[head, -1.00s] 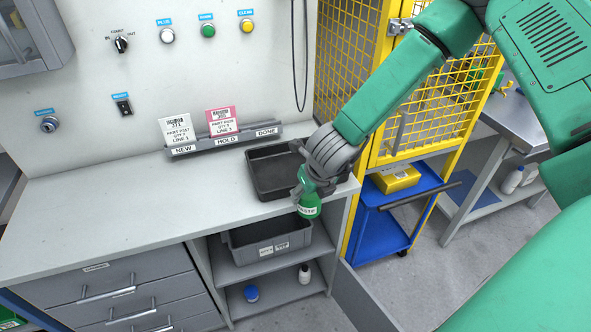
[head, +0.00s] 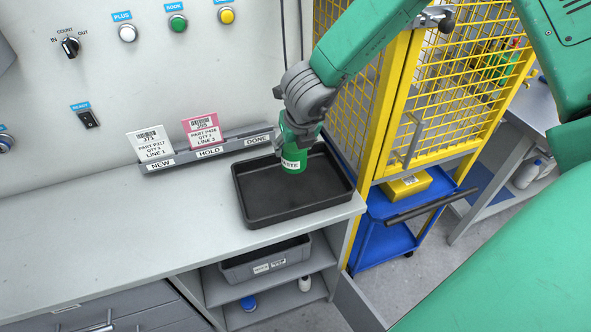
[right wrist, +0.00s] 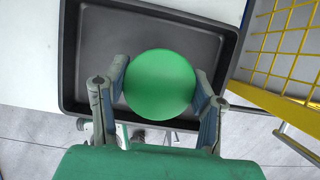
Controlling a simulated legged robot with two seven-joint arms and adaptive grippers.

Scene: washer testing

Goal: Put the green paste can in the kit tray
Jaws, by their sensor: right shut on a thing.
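The green paste can (head: 294,162) has a white label and hangs upright from my right gripper (head: 297,128), which is shut on it. The black kit tray (head: 262,216) lies on the bench near its right end, empty where I can see. The can is over the back part of the tray in the head view; whether its base touches the tray floor I cannot tell. In the right wrist view the can's round green top (right wrist: 160,84) sits between both fingers, with the tray (right wrist: 72,60) behind it. My left gripper is not in view.
A card rack (head: 205,152) with two cards stands behind the tray at left. A yellow mesh cage (head: 440,110) rises at the right, beside a blue cart (head: 385,240). A grey bin (head: 265,262) sits on the shelf below. The bench left of the tray is clear.

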